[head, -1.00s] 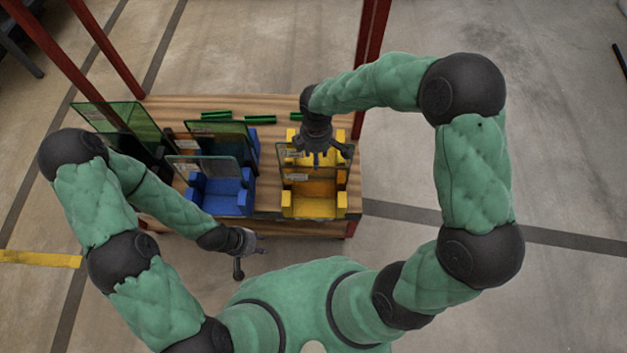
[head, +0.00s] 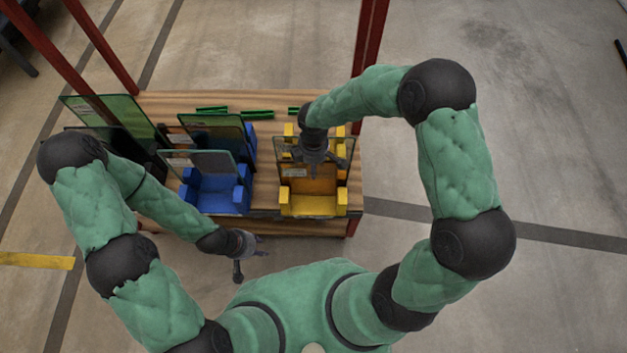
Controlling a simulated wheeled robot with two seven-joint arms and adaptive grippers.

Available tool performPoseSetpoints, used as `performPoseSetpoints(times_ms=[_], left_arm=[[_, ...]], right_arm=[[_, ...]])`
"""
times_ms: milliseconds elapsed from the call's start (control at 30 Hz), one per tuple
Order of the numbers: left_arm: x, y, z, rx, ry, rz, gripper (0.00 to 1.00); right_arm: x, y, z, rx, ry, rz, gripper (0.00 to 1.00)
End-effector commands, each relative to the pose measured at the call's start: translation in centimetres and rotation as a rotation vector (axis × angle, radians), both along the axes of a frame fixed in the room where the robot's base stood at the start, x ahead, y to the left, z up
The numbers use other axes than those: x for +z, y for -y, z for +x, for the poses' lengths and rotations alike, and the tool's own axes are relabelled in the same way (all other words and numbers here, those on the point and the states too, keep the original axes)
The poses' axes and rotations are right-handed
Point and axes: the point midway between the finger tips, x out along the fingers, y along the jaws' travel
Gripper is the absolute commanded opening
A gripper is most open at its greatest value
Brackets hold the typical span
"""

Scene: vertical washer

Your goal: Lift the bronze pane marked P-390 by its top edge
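A bronze-looking pane (head: 310,180) stands upright in the front yellow holder (head: 313,205), with a small pale label near its upper left. The label is too small to read, so I cannot confirm P-390. My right gripper (head: 314,166) is over the middle of this pane's top edge, with a dark finger showing in front of it. The gripper covers part of the edge, and I cannot tell whether its fingers touch or close on the glass. My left gripper (head: 250,256) is open and empty, low in front of the table.
Blue holders (head: 214,192) with panes stand left of the yellow ones. A green pane (head: 113,118) and dark panes stand at the far left. Green strips (head: 258,114) lie at the back of the wooden table (head: 180,100). Red posts (head: 371,40) rise around it.

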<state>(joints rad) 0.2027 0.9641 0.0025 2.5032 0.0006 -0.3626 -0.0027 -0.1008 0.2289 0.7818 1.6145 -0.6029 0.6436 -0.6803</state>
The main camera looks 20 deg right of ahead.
Motion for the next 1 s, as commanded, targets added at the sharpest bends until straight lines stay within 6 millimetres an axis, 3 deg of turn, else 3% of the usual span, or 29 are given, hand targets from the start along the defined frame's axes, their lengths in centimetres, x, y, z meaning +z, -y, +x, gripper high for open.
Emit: performPoseSetpoints(times_ms=[100, 233, 267, 733, 1000], left_arm=[[0.1, 0.0, 0.0, 0.000, 0.000, 0.000, 0.40], [0.1, 0.0, 0.0, 0.000, 0.000, 0.000, 0.40], [0.1, 0.0, 0.0, 0.000, 0.000, 0.000, 0.40], [0.3, 0.0, 0.0, 0.000, 0.000, 0.000, 0.40], [2.1, 0.0, 0.0, 0.000, 0.000, 0.000, 0.40]], right_arm=[[0.1, 0.0, 0.0, 0.000, 0.001, 0.000, 0.40], [0.1, 0.0, 0.0, 0.000, 0.000, 0.000, 0.03], [0.1, 0.0, 0.0, 0.000, 0.000, 0.000, 0.00], [0.8, 0.0, 0.2, -0.001, 0.005, 0.001, 0.00], [4.8, 0.0, 0.3, -0.001, 0.009, 0.001, 0.00]])
